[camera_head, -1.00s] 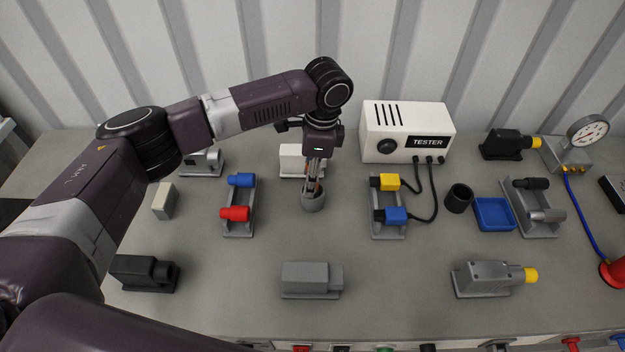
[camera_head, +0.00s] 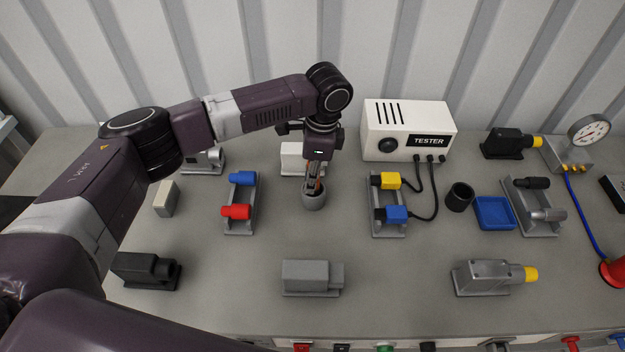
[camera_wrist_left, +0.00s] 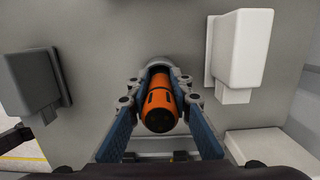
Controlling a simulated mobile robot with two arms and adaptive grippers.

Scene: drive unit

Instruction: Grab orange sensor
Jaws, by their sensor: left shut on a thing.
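The orange sensor (camera_wrist_left: 160,106) is a short orange cylinder with dark slots, seen nearly end-on in the left wrist view. My left gripper (camera_wrist_left: 162,84) is shut on it, one finger on each side. In the head view my left gripper (camera_head: 315,180) points down at a small grey round cup (camera_head: 313,199), and only a sliver of orange shows between the fingers. The sensor's lower end is at the cup; how deep it sits is hidden. My right gripper is not in view.
A white block (camera_head: 292,158) stands close behind the gripper. A stand with blue and red plugs (camera_head: 240,215) is to the left. A stand with yellow and blue plugs (camera_head: 388,222) and the white tester (camera_head: 407,132) are to the right. A grey block (camera_head: 310,278) lies in front.

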